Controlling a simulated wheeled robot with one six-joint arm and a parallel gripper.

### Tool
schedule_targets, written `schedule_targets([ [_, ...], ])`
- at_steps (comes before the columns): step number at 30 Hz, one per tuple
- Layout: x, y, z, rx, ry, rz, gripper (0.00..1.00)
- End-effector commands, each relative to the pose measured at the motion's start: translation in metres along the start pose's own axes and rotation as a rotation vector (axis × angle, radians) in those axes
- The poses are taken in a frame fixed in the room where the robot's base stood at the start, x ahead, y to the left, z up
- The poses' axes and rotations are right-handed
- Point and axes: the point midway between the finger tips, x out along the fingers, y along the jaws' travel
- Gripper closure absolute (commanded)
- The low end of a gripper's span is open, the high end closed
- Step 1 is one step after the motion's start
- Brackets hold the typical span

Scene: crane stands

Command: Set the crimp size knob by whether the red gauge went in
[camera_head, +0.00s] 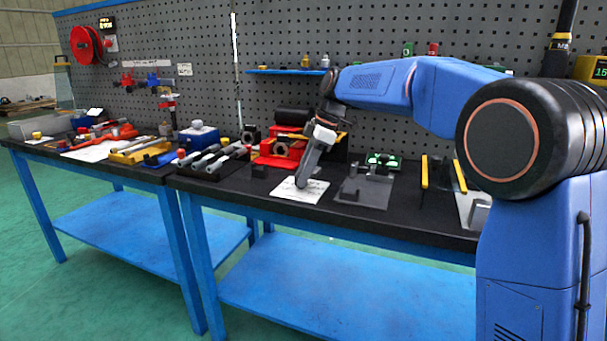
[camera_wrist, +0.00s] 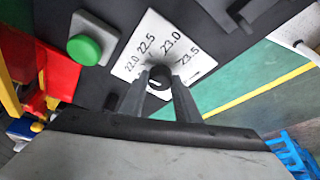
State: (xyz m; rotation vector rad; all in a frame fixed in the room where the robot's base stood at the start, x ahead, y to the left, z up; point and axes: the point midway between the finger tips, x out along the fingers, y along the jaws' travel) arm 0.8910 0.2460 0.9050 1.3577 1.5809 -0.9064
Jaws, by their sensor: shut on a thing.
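The crimp size knob (camera_wrist: 158,82) is a small dark round knob with a white mark. It stands on a white dial card (camera_wrist: 150,35) printed 22.0, 22.5, 23.0 and 23.5. My gripper (camera_wrist: 157,76) is shut on the knob, one finger on each side. I cannot tell for sure which number the mark points to. In the head view my gripper (camera_head: 302,184) points down onto the white card (camera_head: 314,193), and the knob is hidden there. A small red piece (camera_head: 433,48) and a green piece (camera_head: 408,48) sit high on the pegboard; I cannot tell whether the red one is the gauge.
A red machine (camera_head: 270,160) stands behind and left of the card. A green button (camera_wrist: 84,50) on a grey base is near the card. A grey plate (camera_head: 362,190) with dark blocks lies to the right. Several tools crowd the left bench (camera_head: 150,176).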

Motion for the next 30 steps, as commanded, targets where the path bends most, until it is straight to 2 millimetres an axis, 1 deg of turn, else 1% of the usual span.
schedule_targets([
  [6, 0.0003, 0.0019, 0.0, -0.135, -0.001, -0.056, 0.93],
  [12, 0.0004, 0.0023, 0.0, -0.217, -0.001, -0.09, 0.93],
  [20, -0.0001, 0.0025, -0.0001, -0.261, -0.001, -0.107, 0.93],
  [30, 0.0, 0.0025, 0.0, -0.265, -0.002, -0.109, 0.93],
])
